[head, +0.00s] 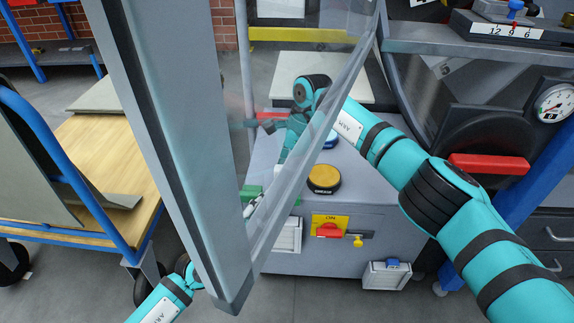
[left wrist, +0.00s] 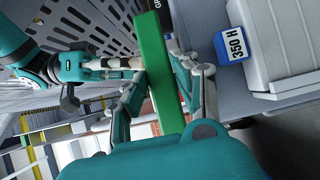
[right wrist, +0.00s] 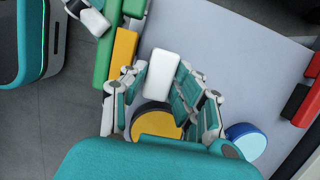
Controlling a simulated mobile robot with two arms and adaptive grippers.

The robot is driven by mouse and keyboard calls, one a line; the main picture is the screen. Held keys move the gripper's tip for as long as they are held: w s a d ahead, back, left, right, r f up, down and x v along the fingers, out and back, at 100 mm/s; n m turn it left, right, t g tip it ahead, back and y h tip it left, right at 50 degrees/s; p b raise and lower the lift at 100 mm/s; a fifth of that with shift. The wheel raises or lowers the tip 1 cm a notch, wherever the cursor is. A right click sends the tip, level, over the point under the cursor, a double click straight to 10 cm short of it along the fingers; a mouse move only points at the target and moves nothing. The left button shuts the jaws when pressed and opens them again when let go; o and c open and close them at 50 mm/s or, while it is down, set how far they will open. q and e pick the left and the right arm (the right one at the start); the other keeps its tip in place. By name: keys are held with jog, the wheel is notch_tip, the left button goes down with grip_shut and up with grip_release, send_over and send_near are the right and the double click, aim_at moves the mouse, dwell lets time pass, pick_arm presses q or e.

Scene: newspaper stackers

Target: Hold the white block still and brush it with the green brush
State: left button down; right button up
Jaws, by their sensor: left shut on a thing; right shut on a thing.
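The white block (right wrist: 162,75) is between the fingers of my right gripper (right wrist: 164,68), which is shut on it above the grey cabinet top. The green brush (left wrist: 156,40) is a long green bar in my left gripper (left wrist: 160,68), which is shut on it. In the right wrist view the brush (right wrist: 108,48) stands left of the block, with its orange-yellow side (right wrist: 123,52) towards it. A right finger lies near the gap, so I cannot tell whether brush and block touch. In the head view the brush (head: 250,192) shows partly through a clear panel.
The grey cabinet (head: 370,190) carries a yellow round button (head: 324,179) below the right gripper and a blue one (right wrist: 246,140). A framed clear door (head: 185,150) stands in front of my left arm. A cart with a wooden deck (head: 105,160) is at left.

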pick_arm(q)
jog(key=shift+w, duration=1.05)
jog(key=shift+d, duration=0.1)
jog(key=shift+d, duration=0.8)
jog(key=shift+a, duration=0.15)
jog(key=shift+a, duration=1.7)
jog(key=shift+d, duration=1.85)
